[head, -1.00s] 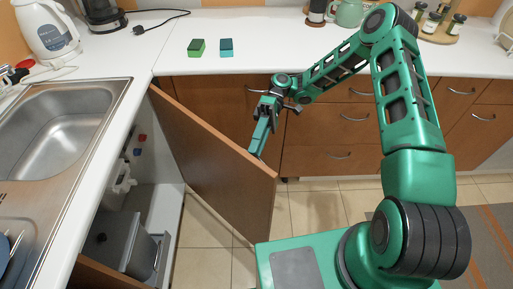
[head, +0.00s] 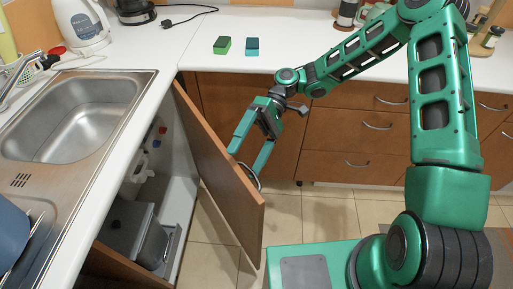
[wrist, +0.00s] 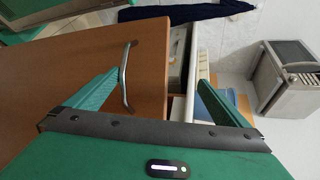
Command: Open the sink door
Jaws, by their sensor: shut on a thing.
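The brown sink door (head: 215,165) stands partly open below the sink (head: 75,115), its free edge out toward my base. Its curved metal handle shows in the wrist view (wrist: 125,75). My gripper (head: 248,155) is at the upper part of the door near the handle, its two green fingers spread apart. My gripper is shut on the door; the exact contact is hard to see.
The open cabinet holds a grey bin (head: 135,235) and a white bottle. Brown drawers (head: 355,130) with metal handles stand behind my arm. Two sponges (head: 222,45) and a kettle (head: 80,25) are on the white counter. Tiled floor (head: 325,215) lies clear beside the door.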

